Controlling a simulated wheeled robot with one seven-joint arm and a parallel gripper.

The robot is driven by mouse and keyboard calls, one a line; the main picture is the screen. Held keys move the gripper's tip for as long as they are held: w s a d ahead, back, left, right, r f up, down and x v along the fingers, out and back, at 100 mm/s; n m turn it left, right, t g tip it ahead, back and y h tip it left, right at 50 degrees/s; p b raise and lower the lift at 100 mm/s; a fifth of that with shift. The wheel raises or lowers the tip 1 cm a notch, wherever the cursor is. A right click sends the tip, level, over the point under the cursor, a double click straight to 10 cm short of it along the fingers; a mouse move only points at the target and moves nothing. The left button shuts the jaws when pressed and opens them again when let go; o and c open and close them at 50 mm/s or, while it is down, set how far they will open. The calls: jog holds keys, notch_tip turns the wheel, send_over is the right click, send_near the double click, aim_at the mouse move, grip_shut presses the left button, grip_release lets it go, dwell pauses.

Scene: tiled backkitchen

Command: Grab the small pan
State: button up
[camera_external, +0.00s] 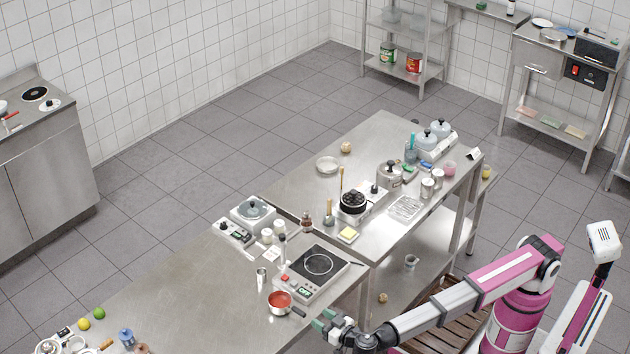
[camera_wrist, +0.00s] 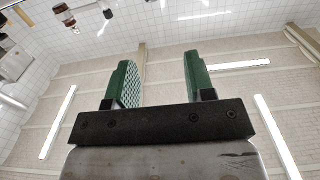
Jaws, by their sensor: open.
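My gripper is just right of the handle end, near the table's edge. I cannot tell whether it touches the handle. In the wrist view the green-padded fingers of my gripper (camera_wrist: 157,70) are apart, with nothing between them. The pan does not show in that view.
The hob (camera_external: 318,265) stands right behind the pan. A metal cup (camera_external: 261,275) is to its left. A black pot (camera_external: 353,200) and a lidded pot (camera_external: 389,173) stand on the farther table. The near table left of the pan is mostly clear.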

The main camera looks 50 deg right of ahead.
aim_at(293, 309)
notch_tip(293, 309, down, 5)
jog(key=w, duration=1.1)
jog(key=shift+r, duration=0.15)
jog(key=shift+s, duration=0.1)
jog(key=shift+c, duration=0.3)
grip_shut()
